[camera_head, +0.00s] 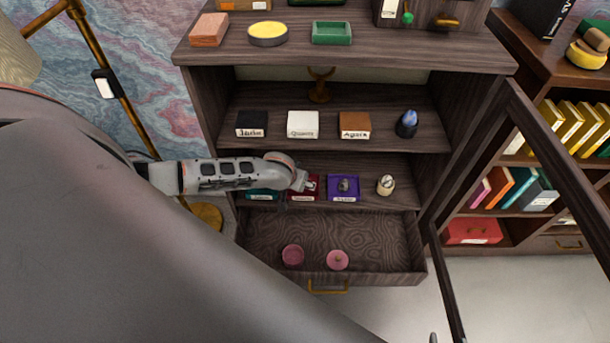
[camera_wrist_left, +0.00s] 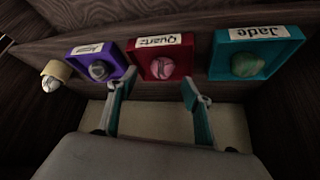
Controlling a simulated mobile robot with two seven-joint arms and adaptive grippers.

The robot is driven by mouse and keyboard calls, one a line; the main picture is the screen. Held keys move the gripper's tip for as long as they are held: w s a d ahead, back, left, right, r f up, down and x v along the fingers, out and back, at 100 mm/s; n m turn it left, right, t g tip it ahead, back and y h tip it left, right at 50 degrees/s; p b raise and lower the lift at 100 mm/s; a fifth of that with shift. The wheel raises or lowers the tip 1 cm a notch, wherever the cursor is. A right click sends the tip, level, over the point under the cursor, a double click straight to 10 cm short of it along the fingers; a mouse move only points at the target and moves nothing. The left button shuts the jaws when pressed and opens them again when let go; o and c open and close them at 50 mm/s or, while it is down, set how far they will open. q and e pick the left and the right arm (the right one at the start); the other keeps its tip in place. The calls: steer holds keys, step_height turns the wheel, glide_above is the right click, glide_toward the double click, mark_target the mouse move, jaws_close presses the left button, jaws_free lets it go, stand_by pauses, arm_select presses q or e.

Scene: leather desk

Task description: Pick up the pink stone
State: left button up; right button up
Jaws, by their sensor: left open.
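The pink stone (camera_wrist_left: 162,67) lies in a red box (camera_wrist_left: 148,47) labelled Quartz in the left wrist view. In the head view the red box (camera_head: 314,188) sits on the lower shelf, partly covered by my left gripper (camera_head: 302,182). In the left wrist view my left gripper (camera_wrist_left: 153,88) is open, its two fingers apart and the pink stone seen beyond the gap between them. Nothing is between the fingers. I cannot tell how far the fingertips are from the stone. My right gripper is not in view.
A purple box (camera_head: 343,189) with a grey stone and a teal box (camera_head: 263,195) flank the red box. A small pale object (camera_head: 386,185) stands at right. Below, an open drawer (camera_head: 385,245) holds two pink round items. A shelf (camera_head: 400,139) overhangs; an open door frame (camera_head: 468,165) stands right.

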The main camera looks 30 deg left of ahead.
arm_select(q)
steer(key=b+x, duration=0.1)
steer(key=x, duration=0.1)
steer(key=b+x, duration=0.1)
steer(key=x, duration=0.1)
steer(key=shift+s+a+f, duration=0.15)
steer(key=shift+a+f, duration=0.1)
steer(key=shift+f, duration=0.55)
steer(key=shift+w+r, duration=0.1)
steer(key=shift+w, duration=0.15)
steer(key=c, duration=1.1)
steer(key=shift+c, duration=0.7)
